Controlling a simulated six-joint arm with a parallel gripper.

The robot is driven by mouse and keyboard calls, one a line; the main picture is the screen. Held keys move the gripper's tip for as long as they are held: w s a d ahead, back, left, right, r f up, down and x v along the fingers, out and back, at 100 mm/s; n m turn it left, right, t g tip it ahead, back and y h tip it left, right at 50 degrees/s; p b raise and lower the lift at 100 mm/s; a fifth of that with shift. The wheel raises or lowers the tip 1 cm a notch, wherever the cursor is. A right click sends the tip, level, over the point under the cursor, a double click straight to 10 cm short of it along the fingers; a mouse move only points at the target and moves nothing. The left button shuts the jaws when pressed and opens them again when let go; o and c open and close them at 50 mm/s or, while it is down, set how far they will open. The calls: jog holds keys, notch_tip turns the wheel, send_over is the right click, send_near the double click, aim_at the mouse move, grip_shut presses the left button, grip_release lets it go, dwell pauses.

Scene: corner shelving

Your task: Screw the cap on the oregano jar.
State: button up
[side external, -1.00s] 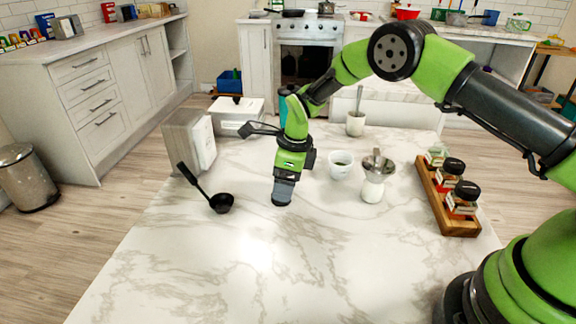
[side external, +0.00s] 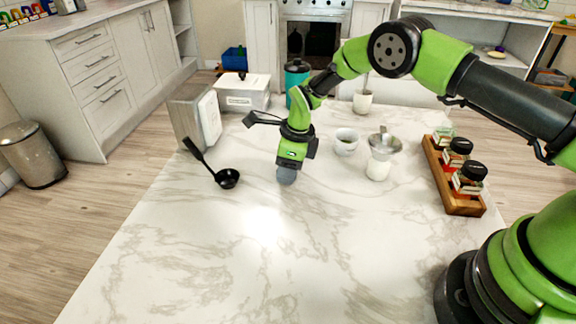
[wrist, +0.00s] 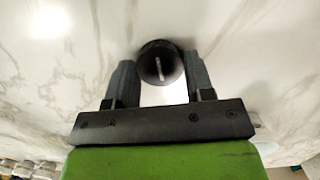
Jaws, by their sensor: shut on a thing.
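My gripper (side external: 287,178) points down over the marble table, left of the bowl and funnel. In the wrist view its two fingers (wrist: 160,80) stand on either side of a dark round piece (wrist: 160,50), which looks like a black cap; a pale streak crosses it. The grip is shut on it. A small jar with green contents (side external: 443,133) stands at the far end of the wooden rack and shows no black cap; I cannot read its label.
The wooden rack (side external: 464,208) at right also holds black-capped jars (side external: 468,179). A white bowl (side external: 346,145) stands left of the funnel. A black ladle (side external: 227,178) and a metal-and-white box (side external: 208,118) are at left. The front of the table is clear.

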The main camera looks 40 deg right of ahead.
notch_tip(320, 180, up, 19)
jog(key=m+h, duration=0.2)
jog(key=m, duration=1)
send_over(448, 132)
jog(key=d, duration=0.1)
jog(key=shift+t, duration=0.3)
jog(key=shift+w+d+f, duration=0.1)
jog(key=shift+f, duration=2.65)
jog(key=shift+w+d+f, duration=0.1)
jog(key=shift+f, duration=2.65)
jog(key=shift+f, duration=0.1)
jog(key=m, duration=0.4)
jog(key=shift+a+m+h, duration=0.1)
jog(key=shift+m+h, duration=0.2)
